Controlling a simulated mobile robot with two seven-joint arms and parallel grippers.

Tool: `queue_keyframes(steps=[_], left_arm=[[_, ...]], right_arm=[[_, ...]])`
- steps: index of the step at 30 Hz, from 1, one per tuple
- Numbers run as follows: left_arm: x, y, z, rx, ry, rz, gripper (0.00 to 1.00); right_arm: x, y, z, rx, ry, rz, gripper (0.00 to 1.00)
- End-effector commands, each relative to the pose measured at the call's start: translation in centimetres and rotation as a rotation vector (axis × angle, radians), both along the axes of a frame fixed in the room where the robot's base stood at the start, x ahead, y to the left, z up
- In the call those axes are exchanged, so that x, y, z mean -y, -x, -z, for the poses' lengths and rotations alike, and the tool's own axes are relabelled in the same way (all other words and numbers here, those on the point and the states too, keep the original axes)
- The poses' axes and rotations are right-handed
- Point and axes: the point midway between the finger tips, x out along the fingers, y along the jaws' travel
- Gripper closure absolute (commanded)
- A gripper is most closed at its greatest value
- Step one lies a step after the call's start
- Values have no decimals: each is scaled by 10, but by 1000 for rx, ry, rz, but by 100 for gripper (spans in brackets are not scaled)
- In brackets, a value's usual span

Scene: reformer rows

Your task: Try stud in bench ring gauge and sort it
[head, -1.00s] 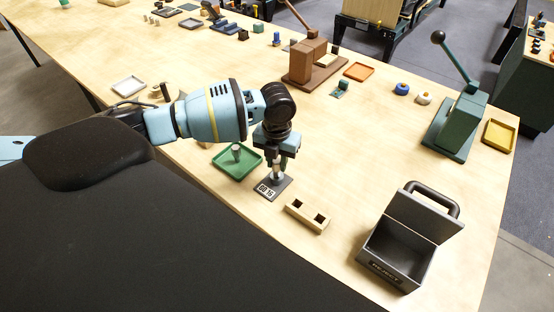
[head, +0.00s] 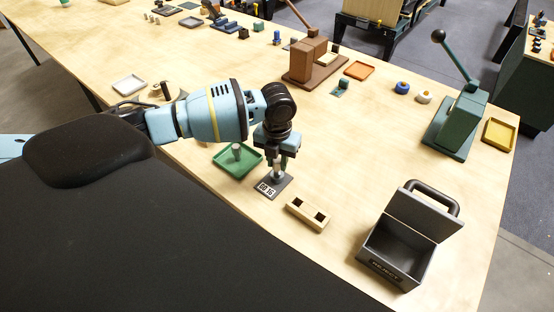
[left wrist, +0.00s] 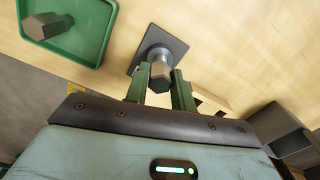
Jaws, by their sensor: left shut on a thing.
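My left gripper (head: 283,163) points down and is shut on a grey metal stud with a hexagonal head (left wrist: 159,71). The stud is over the ring of the bench ring gauge (head: 271,190), a dark square plate with a white label. In the left wrist view the gauge (left wrist: 174,42) lies right behind the stud's head; how deep the stud sits in the ring is hidden. Another grey stud (head: 236,151) stands in the green tray (head: 228,170); it also shows in the left wrist view (left wrist: 45,27). My right gripper is not in view.
A pale wooden block (head: 307,214) with two square holes lies right of the gauge. An open grey labelled box (head: 377,268) with raised lid stands at the front right. A green lever press (head: 455,125) and a brown one (head: 302,66) stand farther back. The table between is clear.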

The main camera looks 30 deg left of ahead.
Motion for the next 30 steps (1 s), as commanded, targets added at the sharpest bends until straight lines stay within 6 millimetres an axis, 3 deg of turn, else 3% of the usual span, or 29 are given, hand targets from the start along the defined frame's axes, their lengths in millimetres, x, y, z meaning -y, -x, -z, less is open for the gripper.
queue_keyframes(steps=[30], left_arm=[[1, 1, 4, -5, 0, 2, 100]], right_arm=[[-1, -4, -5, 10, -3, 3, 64]])
